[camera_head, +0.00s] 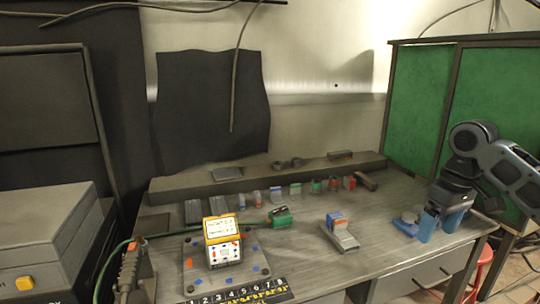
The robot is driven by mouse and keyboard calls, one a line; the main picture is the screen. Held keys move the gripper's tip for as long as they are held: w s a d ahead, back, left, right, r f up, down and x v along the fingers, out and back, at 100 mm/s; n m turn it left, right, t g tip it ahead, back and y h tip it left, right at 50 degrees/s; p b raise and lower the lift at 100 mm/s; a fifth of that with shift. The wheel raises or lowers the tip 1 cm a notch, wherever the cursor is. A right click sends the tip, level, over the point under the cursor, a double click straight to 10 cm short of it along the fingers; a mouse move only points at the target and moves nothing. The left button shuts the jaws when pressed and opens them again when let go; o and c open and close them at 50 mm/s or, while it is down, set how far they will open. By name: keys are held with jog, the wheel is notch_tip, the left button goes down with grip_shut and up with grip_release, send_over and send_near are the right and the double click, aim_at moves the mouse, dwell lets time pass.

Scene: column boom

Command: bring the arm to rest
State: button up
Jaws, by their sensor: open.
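My gripper (440,226) is at the right end of the workbench, at the end of my dark grey arm. It points down and its two blue fingers stand apart, with nothing visible between them. The fingertips look close to the bench top (385,258), but the exact gap is unclear.
A white and yellow box (222,239) stands on a spotted plate (196,272), with a numbered strip (240,293) in front. A grey block with blue and orange parts (340,232) sits mid-bench. Green panels (415,95) stand behind my arm.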

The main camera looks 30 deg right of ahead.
jog(key=w+a+f+t+y, duration=0.15)
jog(key=w+a+t, duration=0.25)
jog(key=w+a, duration=0.55)
jog(key=w+a+f+t+y, duration=0.1)
jog(key=w+a+t+y, duration=0.15)
jog(key=w+a, duration=0.65)
jog(key=s+a+f+m+t, duration=0.25)
jog(key=a+t, duration=0.35)
jog(key=a, duration=1.3)
jog(key=s+a+f+m+h, duration=0.1)
jog(key=s+a+f+h, duration=0.15)
jog(key=s, duration=0.85)
jog(key=s+a+f+m+h, duration=0.1)
jog(key=s+a+f+h, duration=0.2)
jog(key=s, duration=0.7)
jog(key=s+d+r+n, duration=0.2)
jog(key=s+n, duration=0.1)
jog(key=s, duration=0.6)
jog(key=s+d+r+n+t+y, duration=0.1)
jog(key=s+d+r+n, duration=0.2)
jog(key=s, duration=0.7)
jog(key=shift+s+d+n, duration=0.15)
jog(key=shift+s+n, duration=0.15)
jog(key=shift+n, duration=0.15)
jog(key=shift+t, duration=0.25)
